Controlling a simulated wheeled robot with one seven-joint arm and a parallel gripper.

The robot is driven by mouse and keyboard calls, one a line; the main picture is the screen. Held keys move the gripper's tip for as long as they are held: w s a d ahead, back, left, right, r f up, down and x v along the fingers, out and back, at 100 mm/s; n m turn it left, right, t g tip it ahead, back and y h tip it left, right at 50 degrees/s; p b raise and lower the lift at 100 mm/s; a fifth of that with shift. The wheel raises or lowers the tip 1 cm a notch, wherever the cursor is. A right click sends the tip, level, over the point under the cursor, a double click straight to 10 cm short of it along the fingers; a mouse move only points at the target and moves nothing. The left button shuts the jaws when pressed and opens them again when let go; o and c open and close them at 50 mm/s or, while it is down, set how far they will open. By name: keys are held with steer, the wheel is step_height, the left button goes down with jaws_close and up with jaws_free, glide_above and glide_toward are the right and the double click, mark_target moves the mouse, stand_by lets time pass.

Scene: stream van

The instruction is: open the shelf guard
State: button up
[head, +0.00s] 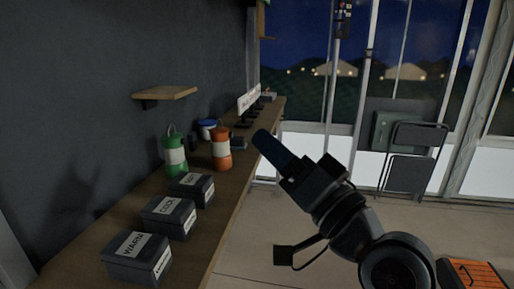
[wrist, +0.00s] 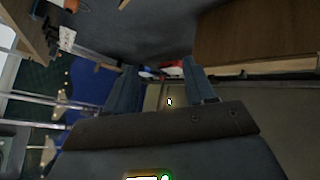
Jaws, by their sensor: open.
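I cannot make out a shelf guard for certain in either view. A small wooden wall shelf (head: 165,93) is on the dark wall at the left, with nothing visible on it. Part of another wooden fixture (head: 262,22) shows at the top edge of the head view. My gripper (head: 268,145) is in front of the counter's right edge, apart from both fixtures in the picture. In the wrist view my gripper (wrist: 160,75) has its two blue-grey fingers spread apart, with nothing held between them. A brown wooden panel (wrist: 255,38) lies beyond the right finger.
The long wooden counter (head: 222,190) runs along the wall. It carries several labelled dark boxes (head: 137,258), a green canister (head: 175,160), an orange canister (head: 221,150) and a white sign (head: 248,97). A folded chair (head: 412,160) stands by the windows. An orange crate (head: 472,275) is at lower right.

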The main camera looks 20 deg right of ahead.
steer(key=s+d+f+m+g+h, duration=0.1)
steer(key=s+d+f+h, duration=0.15)
steer(key=s+f, duration=0.65)
steer(key=s+d+f+g+h, duration=0.15)
steer(key=s+f+h, duration=0.25)
steer(key=s+f, duration=0.55)
steer(key=s+d+f+n+g, duration=0.1)
steer(key=s+f+n, duration=0.1)
steer(key=s, duration=0.8)
steer(key=s+d+f+n+g, duration=0.1)
steer(key=s+f+n+g, duration=0.1)
steer(key=s, duration=0.7)
steer(key=shift+s+d+f+n+h, duration=0.2)
steer(key=shift+s+f+n+h, duration=0.2)
steer(key=shift+n, duration=0.2)
steer(key=shift+w, duration=0.1)
